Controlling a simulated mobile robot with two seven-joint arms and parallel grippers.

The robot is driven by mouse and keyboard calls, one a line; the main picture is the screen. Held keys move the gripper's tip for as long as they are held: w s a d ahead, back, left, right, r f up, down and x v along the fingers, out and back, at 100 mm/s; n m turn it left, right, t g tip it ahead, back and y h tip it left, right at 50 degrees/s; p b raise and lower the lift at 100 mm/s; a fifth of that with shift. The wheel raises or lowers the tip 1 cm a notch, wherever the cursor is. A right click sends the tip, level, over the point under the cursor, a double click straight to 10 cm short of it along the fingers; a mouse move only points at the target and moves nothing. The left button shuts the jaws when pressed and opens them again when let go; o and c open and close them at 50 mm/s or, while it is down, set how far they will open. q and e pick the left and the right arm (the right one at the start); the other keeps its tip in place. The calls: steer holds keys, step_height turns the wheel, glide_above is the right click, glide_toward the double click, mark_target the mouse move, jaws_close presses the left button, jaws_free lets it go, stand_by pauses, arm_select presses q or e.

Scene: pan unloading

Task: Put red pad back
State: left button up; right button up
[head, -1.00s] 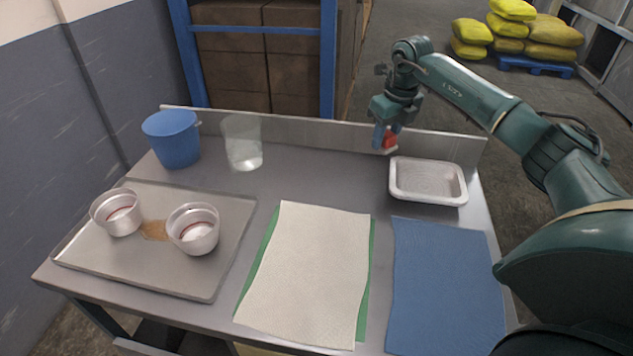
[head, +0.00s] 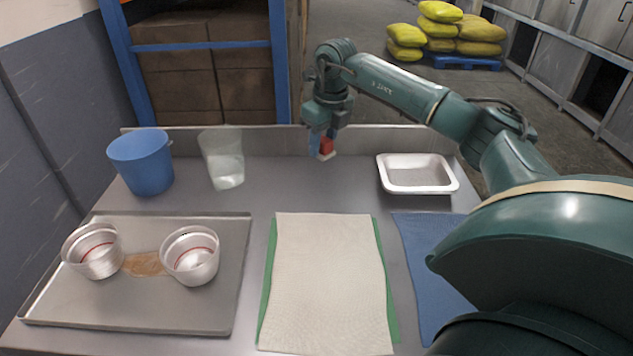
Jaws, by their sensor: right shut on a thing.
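The red pad (head: 326,146) is a small red block with a pale underside, seen in the head view near the back middle of the table. My right gripper (head: 321,148) is shut on it and holds it, seemingly above the grey tabletop. The fingers hide part of the pad. The white tray (head: 418,188) stands to the right of the gripper and looks empty. My left gripper is not in view.
A blue bucket (head: 141,164) and a clear cup (head: 223,160) stand at the back left. A white cloth (head: 328,280) lies over a green one; a blue cloth (head: 430,270) lies right.

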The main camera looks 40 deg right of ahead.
mark_target(328, 142)
step_height(328, 142, down, 9)
steer(key=shift+r+p, duration=0.15)
steer(key=shift+p, duration=0.3)
steer(key=shift+f, duration=0.25)
steer(key=o, duration=0.9)
steer(key=shift+r, duration=0.1)
steer(key=r, duration=0.4)
steer(key=s+r+b, duration=0.1)
steer(key=r, duration=0.3)
steer(key=s+r, duration=0.1)
steer(key=r, duration=0.3)
steer(key=shift+d+r, duration=0.1)
